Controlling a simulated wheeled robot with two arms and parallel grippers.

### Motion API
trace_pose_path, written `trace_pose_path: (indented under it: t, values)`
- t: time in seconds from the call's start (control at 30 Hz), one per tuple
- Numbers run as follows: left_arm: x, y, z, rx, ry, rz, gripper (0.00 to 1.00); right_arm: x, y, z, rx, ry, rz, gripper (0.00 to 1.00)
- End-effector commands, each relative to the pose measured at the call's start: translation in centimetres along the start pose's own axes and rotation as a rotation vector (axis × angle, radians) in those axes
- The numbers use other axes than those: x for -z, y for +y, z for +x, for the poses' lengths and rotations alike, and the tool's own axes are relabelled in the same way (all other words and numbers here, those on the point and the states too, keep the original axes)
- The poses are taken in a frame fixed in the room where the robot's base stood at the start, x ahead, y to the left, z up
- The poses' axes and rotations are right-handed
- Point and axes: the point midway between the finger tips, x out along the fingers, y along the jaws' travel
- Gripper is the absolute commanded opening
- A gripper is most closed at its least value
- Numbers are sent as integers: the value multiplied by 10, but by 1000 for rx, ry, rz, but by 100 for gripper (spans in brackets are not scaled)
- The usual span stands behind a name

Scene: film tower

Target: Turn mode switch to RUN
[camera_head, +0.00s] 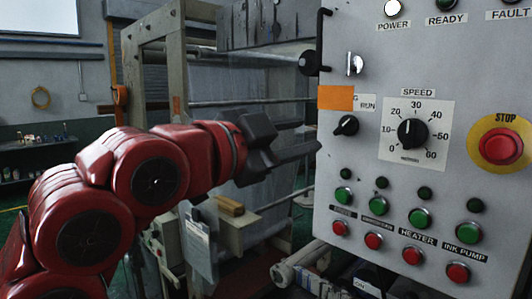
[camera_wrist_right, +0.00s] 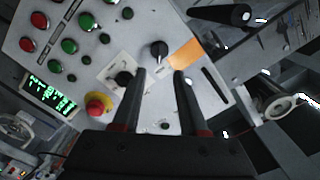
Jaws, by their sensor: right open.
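The mode switch (camera_head: 346,125) is a small black knob on the grey control panel, below a label reading RUN. An orange tag (camera_head: 336,98) hides part of that label. I cannot tell clearly which position the knob points to. In the right wrist view the switch (camera_wrist_right: 158,50) lies ahead of the gap between the fingers, beside the orange tag (camera_wrist_right: 185,53). My right gripper (camera_head: 312,150) is open and empty, just left of the panel and a little below the switch, apart from it. Its two dark fingers (camera_wrist_right: 159,73) show in the wrist view. My left gripper is not in view.
The speed dial (camera_head: 412,132) sits right of the switch, and the red stop button (camera_head: 500,147) on yellow is further right. Green and red buttons (camera_head: 380,205) fill the panel below. A black handle (camera_head: 320,45) stands out at the panel's upper left edge.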

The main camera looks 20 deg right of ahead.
Motion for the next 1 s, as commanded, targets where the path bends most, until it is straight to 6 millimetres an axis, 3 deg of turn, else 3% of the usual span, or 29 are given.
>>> trace_pose_path:
  t: [0.13, 0.33, 0.9, 1.0]
  values:
    - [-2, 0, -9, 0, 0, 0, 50, -2, 1, -35, 3, -3, 1, 42]
    - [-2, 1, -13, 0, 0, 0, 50, 0, 0, -62, 2, 2, 0, 42]
    - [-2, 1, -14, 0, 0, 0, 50, 1, 0, -68, 1, 3, 1, 42]
    - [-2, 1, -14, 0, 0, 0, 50, -5, -11, -70, 42, 25, -24, 42]
